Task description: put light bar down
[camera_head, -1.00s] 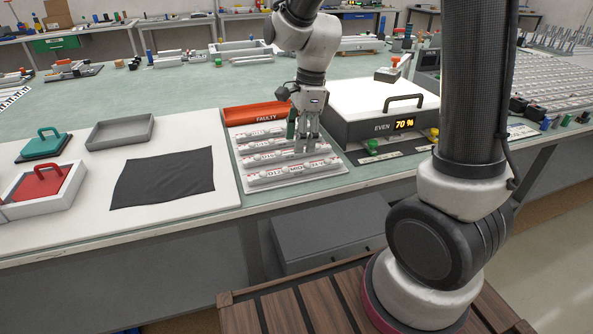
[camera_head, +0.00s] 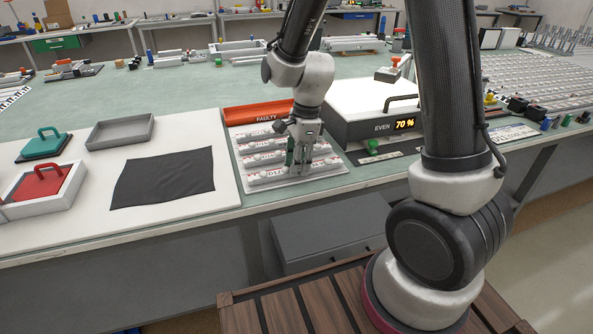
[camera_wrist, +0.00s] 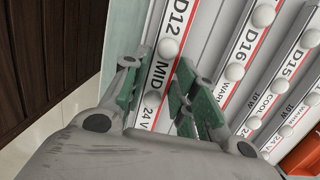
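Several white light bars with round knobs lie side by side on a pale rack (camera_head: 343,170) at the table's front edge. The nearest light bar (camera_head: 262,179) reads "D12 MID 24 V" in the wrist view (camera_wrist: 166,72) and lies along the rack's front. My gripper (camera_head: 305,172) is low over this bar. In the wrist view my gripper (camera_wrist: 157,80) has its green-padded fingers apart, one on each side of the bar. The pads are very close to its sides; contact is not clear. The fingers hide part of the bar in the head view.
An orange "FAULTY" tray (camera_head: 258,112) is behind the rack. A white box (camera_head: 365,100) with a black handle and a "70 %" display stands close on the right. A dark cloth (camera_head: 163,178) lies on the white board to the left, near a grey tray (camera_head: 121,131).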

